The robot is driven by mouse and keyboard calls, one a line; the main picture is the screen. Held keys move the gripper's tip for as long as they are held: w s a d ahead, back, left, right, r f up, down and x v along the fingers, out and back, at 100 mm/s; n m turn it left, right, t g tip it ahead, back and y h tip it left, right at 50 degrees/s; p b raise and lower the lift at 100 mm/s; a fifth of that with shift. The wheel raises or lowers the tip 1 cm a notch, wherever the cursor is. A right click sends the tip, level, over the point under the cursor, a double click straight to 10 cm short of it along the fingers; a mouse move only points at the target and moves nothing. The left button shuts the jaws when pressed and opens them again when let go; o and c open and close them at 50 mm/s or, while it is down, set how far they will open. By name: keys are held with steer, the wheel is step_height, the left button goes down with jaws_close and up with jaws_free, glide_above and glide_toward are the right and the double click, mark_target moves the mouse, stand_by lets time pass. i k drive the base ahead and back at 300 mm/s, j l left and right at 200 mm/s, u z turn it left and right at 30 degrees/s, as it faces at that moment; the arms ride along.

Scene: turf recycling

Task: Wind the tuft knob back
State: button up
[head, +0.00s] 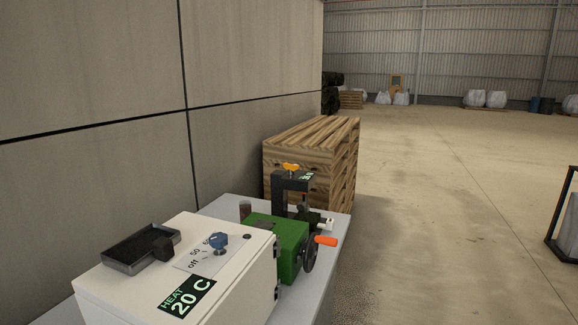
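A green machine (277,240) with a black upright frame (281,190) stands on the grey bench. An orange-yellow wing knob (291,168) sits on top of the frame, beside a small green display (301,177) whose digits are too small to read surely. A handwheel (309,252) with an orange handle (326,240) is on the machine's right side. No knob carries a readable tuft label, so I cannot tell surely which one it is. My gripper is not in view.
Stacked wooden pallets (312,150) stand behind the bench (225,205). A concrete wall (95,90) borders the left; floor at right is open.

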mark_target(290, 167)
steer(key=i+l+u, duration=0.1)
steer(key=i, duration=0.5)
steer(key=i+l+u, duration=0.15)
steer(key=i, duration=0.4)
